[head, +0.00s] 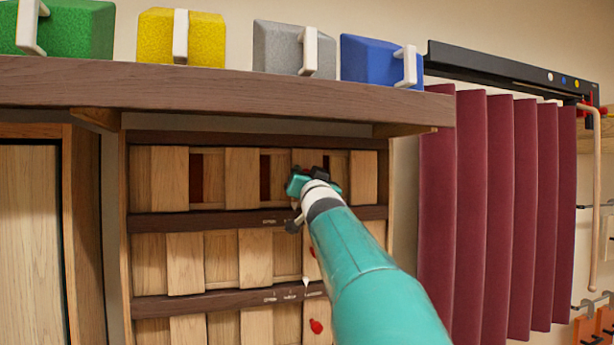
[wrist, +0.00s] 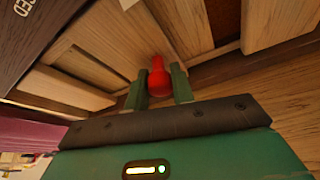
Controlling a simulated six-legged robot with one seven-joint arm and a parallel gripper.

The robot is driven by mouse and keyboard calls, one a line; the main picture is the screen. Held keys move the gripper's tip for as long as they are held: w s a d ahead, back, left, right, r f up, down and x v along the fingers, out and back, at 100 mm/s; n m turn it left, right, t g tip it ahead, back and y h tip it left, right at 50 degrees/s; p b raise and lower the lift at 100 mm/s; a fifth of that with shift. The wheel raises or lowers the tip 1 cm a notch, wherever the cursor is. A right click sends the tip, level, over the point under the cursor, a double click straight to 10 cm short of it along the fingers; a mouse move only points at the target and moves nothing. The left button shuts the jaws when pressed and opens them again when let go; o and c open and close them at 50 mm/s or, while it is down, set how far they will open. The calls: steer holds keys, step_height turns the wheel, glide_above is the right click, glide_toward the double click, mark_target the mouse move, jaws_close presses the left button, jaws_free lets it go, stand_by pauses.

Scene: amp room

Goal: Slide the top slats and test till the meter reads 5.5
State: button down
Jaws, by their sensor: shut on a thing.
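The top row of wooden slats (head: 242,178) runs across the cabinet under the shelf, with dark red gaps showing between some slats. My gripper (head: 318,172) is at the right part of this row, and in the head view it hides the slat behind it. In the wrist view my gripper (wrist: 158,88) is shut on a red knob (wrist: 158,76), with one green finger on each side. The knob stands on a wooden slat. No meter reading can be made out in either view.
Lower slat rows (head: 204,262) show red knobs (head: 316,327) at their right. Green, yellow, grey and blue blocks with white handles stand on the shelf (head: 220,85) above. A maroon curtain (head: 490,215) hangs at the right under a black rail (head: 500,70).

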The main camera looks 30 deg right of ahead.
steer(key=c, duration=1.2)
jaws_free()
steer(key=shift+d, duration=0.1)
steer(key=shift+s, duration=0.1)
steer(key=v, duration=1.3)
steer(key=shift+s+f, duration=0.2)
steer(key=shift+s, duration=0.1)
